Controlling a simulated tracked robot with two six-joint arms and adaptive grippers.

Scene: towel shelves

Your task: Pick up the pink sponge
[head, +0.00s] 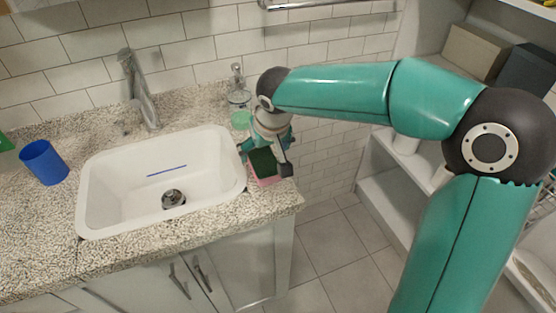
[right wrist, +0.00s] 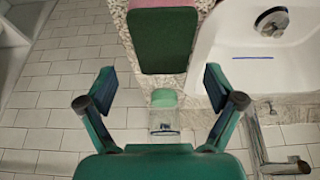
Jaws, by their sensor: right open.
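The pink sponge (head: 268,181) has a dark green top face (head: 263,161) and sits on the speckled counter just right of the sink. In the right wrist view its green face (right wrist: 163,42) fills the top middle, with a pink edge (right wrist: 160,3) above it. My right gripper (head: 265,159) is over the sponge in the head view. In the right wrist view my right gripper (right wrist: 160,82) has its fingers spread wide, with nothing between the tips; the sponge lies ahead of them. My left gripper is not in view.
The white sink (head: 120,195) has a blue stick (head: 166,171) in it. The faucet (head: 140,90) and soap dispenser (head: 238,92) stand behind, with a light green item (head: 241,120) near the dispenser. A blue cup (head: 43,162) stands left. Shelves (head: 385,200) are at right, beyond a floor gap.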

